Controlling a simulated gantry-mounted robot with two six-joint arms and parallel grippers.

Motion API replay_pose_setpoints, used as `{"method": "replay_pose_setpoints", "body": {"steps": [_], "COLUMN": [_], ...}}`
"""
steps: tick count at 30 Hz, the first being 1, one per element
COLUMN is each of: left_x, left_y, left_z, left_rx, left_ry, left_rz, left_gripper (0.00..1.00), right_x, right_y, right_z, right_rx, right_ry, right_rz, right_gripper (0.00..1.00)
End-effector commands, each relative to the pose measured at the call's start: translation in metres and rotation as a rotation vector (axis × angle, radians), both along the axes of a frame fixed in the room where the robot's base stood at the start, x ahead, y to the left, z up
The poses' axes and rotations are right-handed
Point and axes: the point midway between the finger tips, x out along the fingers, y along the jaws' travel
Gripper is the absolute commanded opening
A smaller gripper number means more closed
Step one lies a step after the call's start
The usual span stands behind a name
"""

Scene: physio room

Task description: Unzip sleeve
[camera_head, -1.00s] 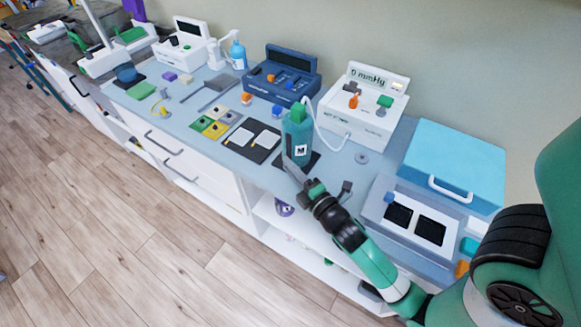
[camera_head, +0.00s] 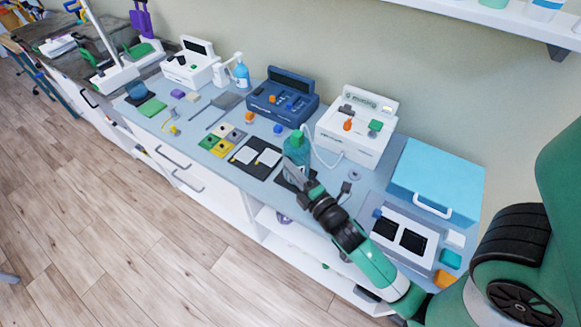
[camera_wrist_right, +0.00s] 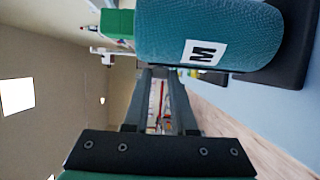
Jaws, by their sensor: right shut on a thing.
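The sleeve (camera_head: 297,150) is a teal upright cylinder with a green piece on top, standing on a dark base on the counter. In the right wrist view the sleeve (camera_wrist_right: 215,32) fills the upper middle and shows a white label marked M. My right gripper (camera_head: 291,167) is at the sleeve's near side. In the wrist view its fingers (camera_wrist_right: 160,72) come together beside the sleeve's edge. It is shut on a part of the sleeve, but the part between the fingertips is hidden. No zip can be made out. My left gripper is out of view.
A white gauge unit (camera_head: 353,140) with a tube stands behind the sleeve, and a dark blue unit (camera_head: 283,100) is left of it. A light blue case (camera_head: 437,172) and a grey tray (camera_head: 378,245) are at right. Black pads (camera_head: 240,168) lie left. A shelf (camera_head: 490,14) hangs upper right.

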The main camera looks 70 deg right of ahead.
Motion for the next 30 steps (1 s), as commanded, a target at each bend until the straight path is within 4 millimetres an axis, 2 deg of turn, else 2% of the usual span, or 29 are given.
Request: {"method": "replay_pose_setpoints", "body": {"steps": [7, 8, 13, 23, 26, 30], "left_x": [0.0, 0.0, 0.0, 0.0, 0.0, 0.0], "left_y": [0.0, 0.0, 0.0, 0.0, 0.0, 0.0], "left_z": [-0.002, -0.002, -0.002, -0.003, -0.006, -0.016], "left_rx": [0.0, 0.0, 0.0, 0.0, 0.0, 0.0], "left_ry": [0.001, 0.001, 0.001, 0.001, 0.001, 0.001], "left_rz": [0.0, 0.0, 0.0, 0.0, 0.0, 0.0], "left_gripper": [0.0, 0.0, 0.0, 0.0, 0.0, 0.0], "right_x": [0.0, 0.0, 0.0, -0.002, -0.011, -0.036], "right_y": [0.0, 0.0, 0.0, 0.002, 0.009, 0.027], "right_z": [0.0, 0.0, 0.0, -0.002, -0.003, -0.007], "right_rx": [-0.003, -0.003, -0.003, -0.002, -0.001, -0.002], "right_ry": [-0.003, -0.003, -0.002, 0.0, 0.001, 0.003], "right_rz": [0.001, 0.001, 0.001, 0.001, 0.001, 0.004], "right_gripper": [0.0, 0.26, 0.55, 0.55, 0.55, 0.55]}}
